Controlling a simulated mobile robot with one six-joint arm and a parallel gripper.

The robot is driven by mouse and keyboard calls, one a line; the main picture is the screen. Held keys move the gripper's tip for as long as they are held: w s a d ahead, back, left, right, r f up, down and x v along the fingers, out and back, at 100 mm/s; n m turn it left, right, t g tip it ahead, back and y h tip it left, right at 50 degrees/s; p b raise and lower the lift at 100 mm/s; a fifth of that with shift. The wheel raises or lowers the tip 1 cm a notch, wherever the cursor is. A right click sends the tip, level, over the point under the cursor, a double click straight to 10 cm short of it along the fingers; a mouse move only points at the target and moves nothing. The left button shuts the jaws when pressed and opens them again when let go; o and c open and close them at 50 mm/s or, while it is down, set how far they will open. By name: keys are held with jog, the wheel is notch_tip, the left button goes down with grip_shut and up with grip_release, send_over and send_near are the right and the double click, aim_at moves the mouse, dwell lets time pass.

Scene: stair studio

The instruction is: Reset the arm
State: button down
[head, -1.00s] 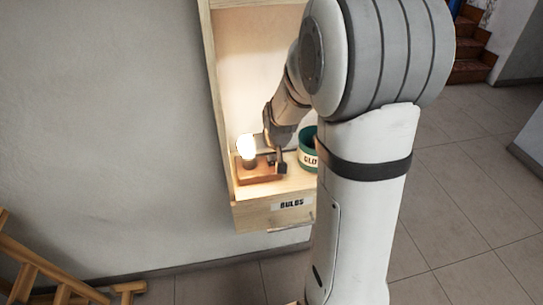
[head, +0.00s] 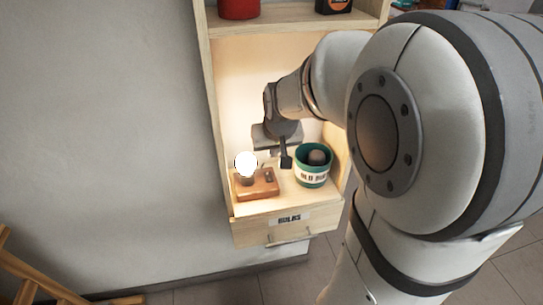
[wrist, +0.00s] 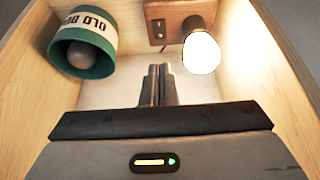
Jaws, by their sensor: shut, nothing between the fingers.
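My gripper (head: 286,160) is inside the lit wooden shelf unit, above the shelf and behind the lamp base. In the wrist view my gripper (wrist: 158,85) has its two fingers together, with nothing between them. A glowing bulb (head: 246,163) stands upright on a wooden lamp base (head: 257,184) at the left of the shelf; the bulb also shows in the wrist view (wrist: 201,53). My gripper is apart from the bulb. My arm fills the right side of the head view and hides part of the unit.
A green pot (head: 313,172) with a white label holds a dull bulb (head: 318,156), close to the right of my gripper. A drawer (head: 287,228) labelled BULBS is below. A red object (head: 238,9) stands on the upper shelf. Wooden rails (head: 35,280) are at lower left.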

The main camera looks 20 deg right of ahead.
jog(key=shift+s+r, duration=0.25)
jog(key=shift+r, duration=0.2)
jog(key=s+a+r+g+p, duration=0.1)
jog(key=s+a, duration=0.1)
jog(key=s, duration=0.6)
jog(key=s+a+r+n+g+p, duration=0.1)
jog(key=s+a, duration=0.2)
jog(key=s, duration=0.5)
jog(key=shift+s+a+y, duration=0.3)
jog(key=shift+s+a, duration=0.05)
jog(key=shift+s, duration=0.05)
